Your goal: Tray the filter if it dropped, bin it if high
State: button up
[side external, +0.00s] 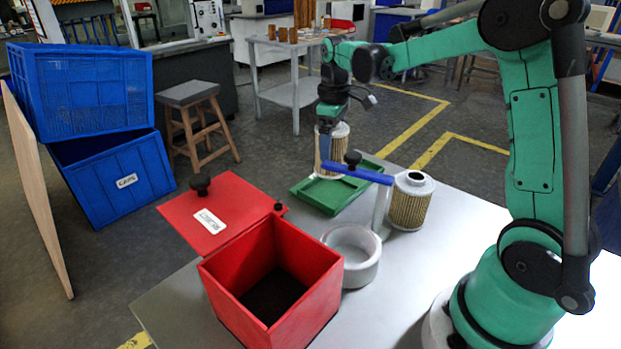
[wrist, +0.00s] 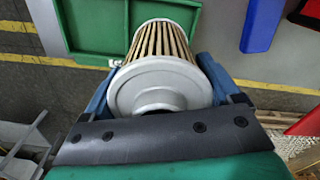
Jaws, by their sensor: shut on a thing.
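My gripper (side external: 327,128) is shut on a filter cartridge (side external: 337,150), pleated tan with pale end caps. The wrist view shows its pale cap (wrist: 160,88) between the two blue fingers. The cartridge is upright, at the back part of the green tray (side external: 315,201); I cannot tell whether it touches the tray floor. The tray (wrist: 98,28) also shows beyond the cartridge in the wrist view, with no other cartridge visible in it. A second filter cartridge (side external: 409,205) stands on the table, right of the tray. The red bin (side external: 315,290) stands open at the front, empty as far as visible.
A blue bar (side external: 357,173) with a black knob sits on a pale post between tray and second cartridge. A round pale dish (side external: 367,271) stands beside the bin. The red lid (side external: 243,214) lies open behind the bin. Blue crates (side external: 118,185) stand off the table, left.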

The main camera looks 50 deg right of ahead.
jog(key=shift+f, duration=2.2)
jog(key=shift+f, duration=0.55)
jog(key=o, duration=1.2)
jog(key=shift+o, duration=0.2)
jog(key=shift+r, duration=0.15)
jog(key=shift+r, duration=0.85)
jog(key=shift+r, duration=0.1)
jog(key=shift+r, duration=3.15)
